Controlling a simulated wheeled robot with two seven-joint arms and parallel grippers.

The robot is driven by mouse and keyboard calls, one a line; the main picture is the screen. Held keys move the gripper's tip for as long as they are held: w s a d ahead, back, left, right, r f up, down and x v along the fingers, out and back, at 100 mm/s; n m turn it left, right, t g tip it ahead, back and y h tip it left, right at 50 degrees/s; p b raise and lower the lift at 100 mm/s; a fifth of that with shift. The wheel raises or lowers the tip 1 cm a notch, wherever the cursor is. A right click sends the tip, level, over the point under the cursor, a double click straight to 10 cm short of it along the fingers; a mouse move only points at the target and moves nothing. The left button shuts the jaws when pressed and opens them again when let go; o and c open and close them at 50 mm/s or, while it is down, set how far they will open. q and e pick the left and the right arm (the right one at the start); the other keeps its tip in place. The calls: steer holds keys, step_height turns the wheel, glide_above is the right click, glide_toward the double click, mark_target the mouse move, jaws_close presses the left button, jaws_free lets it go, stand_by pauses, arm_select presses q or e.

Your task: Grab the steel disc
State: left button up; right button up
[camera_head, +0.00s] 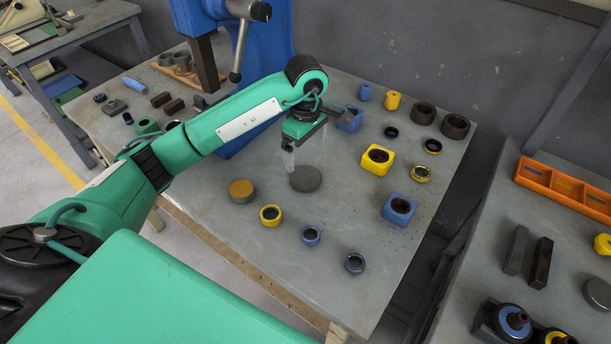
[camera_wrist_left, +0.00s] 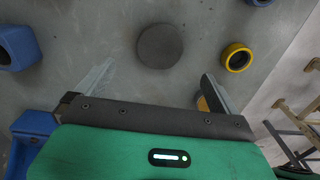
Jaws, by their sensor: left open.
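The steel disc (camera_head: 305,179) is a dark grey flat round piece lying on the grey table. It also shows in the left wrist view (camera_wrist_left: 160,46), top centre, beyond the fingertips and between their lines. My left gripper (camera_head: 289,160) is open, just above and beside the disc in the head view. In the left wrist view its two fingers (camera_wrist_left: 158,82) are wide apart with nothing between them. Whether a fingertip touches the disc I cannot tell. My right gripper is not in view.
A brass-coloured disc (camera_head: 242,192) and a yellow ring (camera_head: 271,215) lie close by. The blue press (camera_head: 262,40) rises behind my left arm.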

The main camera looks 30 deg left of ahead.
mark_target(305, 176)
arm_select(q)
step_height(305, 176, down, 4)
steer(key=shift+r, duration=0.15)
step_height(305, 176, down, 4)
steer(key=p, duration=0.2)
steer(key=shift+f+p, duration=0.25)
steer(key=shift+p, duration=0.05)
steer(key=shift+a+f, duration=0.1)
steer(key=shift+f, duration=0.25)
steer(key=shift+c, duration=0.2)
steer(key=c, duration=1.3)
steer(key=shift+r, duration=0.1)
